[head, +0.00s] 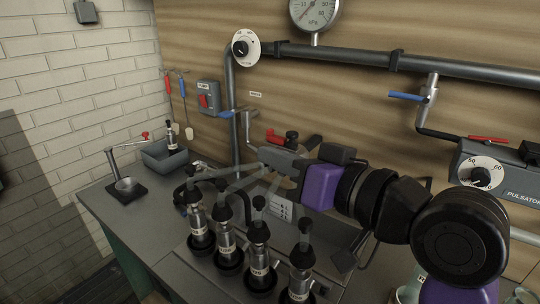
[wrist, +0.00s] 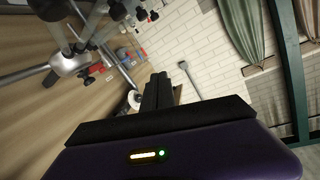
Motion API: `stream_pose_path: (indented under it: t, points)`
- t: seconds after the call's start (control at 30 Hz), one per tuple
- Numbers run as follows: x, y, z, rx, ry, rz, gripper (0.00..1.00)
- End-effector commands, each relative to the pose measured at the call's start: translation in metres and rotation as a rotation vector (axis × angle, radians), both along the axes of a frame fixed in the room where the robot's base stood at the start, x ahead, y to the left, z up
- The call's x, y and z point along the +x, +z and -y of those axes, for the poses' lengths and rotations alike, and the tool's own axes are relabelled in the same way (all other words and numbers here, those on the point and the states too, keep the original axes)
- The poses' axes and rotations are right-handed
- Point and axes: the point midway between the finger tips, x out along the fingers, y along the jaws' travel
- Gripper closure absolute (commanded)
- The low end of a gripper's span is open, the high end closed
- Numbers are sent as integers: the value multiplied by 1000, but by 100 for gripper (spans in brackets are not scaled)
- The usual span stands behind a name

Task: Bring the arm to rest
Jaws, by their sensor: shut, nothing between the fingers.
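My gripper (head: 266,157) reaches in from the lower right in the head view, over the back of the grey bench. Its purple hand and black arm joints show behind the fingers. In the wrist view, the dark fingers of my gripper (wrist: 165,92) are close together and shut, with nothing held between them. The purple hand with a small green light fills the bottom of that view. Exact clearance between the fingers and the things behind them is hard to tell.
Several metal teat cups (head: 259,258) with black tops stand in front of and below my arm. A pipe (head: 345,58), a gauge (head: 314,12) and the pulsator box (head: 500,172) line the wooden wall.

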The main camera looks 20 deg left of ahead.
Motion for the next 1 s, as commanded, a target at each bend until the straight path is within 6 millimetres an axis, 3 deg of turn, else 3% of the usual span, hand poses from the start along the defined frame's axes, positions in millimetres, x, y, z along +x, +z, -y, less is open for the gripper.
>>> stream_pose_path:
  t: [0.17, 0.33, 0.43, 0.53, 0.77, 1.0]
  points:
    - [0, 1, 0, 3, 0, 4, 100]
    - [9, 23, 5, 64, -43, 70, 100]
    - [16, 48, 17, 126, -106, 154, 100]
    - [23, 51, 35, 188, -188, 209, 100]
    - [26, 21, 85, 276, -375, 274, 100]
    - [5, -47, 148, 294, -594, 311, 100]
